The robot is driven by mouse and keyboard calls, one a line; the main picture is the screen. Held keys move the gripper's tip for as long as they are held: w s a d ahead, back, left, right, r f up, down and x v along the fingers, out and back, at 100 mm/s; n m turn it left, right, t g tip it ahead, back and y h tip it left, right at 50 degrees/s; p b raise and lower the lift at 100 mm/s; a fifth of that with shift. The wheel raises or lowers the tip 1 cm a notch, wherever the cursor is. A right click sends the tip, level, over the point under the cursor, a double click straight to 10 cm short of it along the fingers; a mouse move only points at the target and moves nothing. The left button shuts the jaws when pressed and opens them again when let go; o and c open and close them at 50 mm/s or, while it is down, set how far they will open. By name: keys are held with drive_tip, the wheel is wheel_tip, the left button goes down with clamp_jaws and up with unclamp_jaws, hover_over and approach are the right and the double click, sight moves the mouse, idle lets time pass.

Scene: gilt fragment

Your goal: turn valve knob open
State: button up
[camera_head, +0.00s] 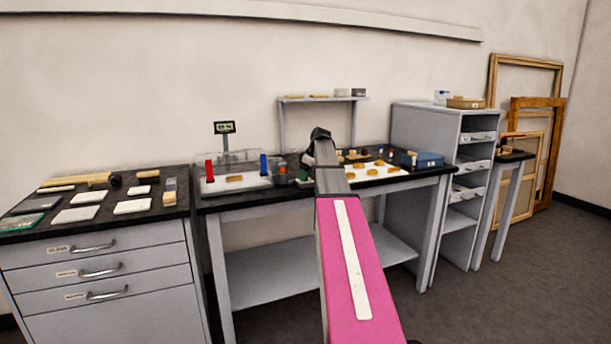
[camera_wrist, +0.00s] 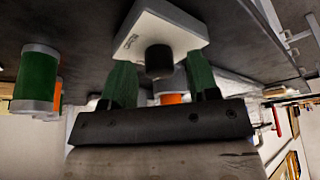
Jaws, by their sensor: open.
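In the wrist view, a black round knob (camera_wrist: 159,61) sticks out from a pale grey-white block (camera_wrist: 165,29) with small dark lettering. It looks like the valve knob; its turned position cannot be read. My gripper (camera_wrist: 160,68) is open, its green fingers spread to either side of the knob. I cannot tell whether either finger touches it. An orange part (camera_wrist: 172,98) shows behind, between the fingers. In the head view my arm hides the knob and most of the gripper, at the right end of the left part of the bench (camera_head: 262,206).
A green cylinder (camera_wrist: 37,78) stands close beside the gripper in the wrist view. In the head view, a red cylinder (camera_head: 209,171) and a blue cylinder (camera_head: 263,165) stand by a clear box. A blue box (camera_head: 429,160) sits at the bench's right. A drawer cabinet (camera_head: 95,268) stands left.

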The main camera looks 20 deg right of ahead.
drive_tip(key=c, duration=0.9)
drive_tip(key=shift+c, duration=0.2)
drive_tip(key=shift+m, duration=0.3)
drive_tip(key=m+t+h, duration=0.1)
drive_tip(key=m, duration=0.2)
drive_tip(key=shift+a+m, duration=0.1)
drive_tip(key=shift+m, duration=0.2)
drive_tip(key=m+h, duration=0.1)
drive_tip(key=m, duration=0.3)
drive_tip(key=shift+t+h, duration=0.3)
drive_tip(key=shift+h, duration=0.1)
drive_tip(key=m+h, duration=0.1)
drive_tip(key=m, duration=0.4)
drive_tip(key=shift+a+h, duration=0.1)
drive_tip(key=shift+h, duration=0.3)
drive_tip(key=m, duration=0.2)
drive_tip(key=m+g+h, duration=0.1)
drive_tip(key=m, duration=0.1)
drive_tip(key=shift+m+h, duration=0.3)
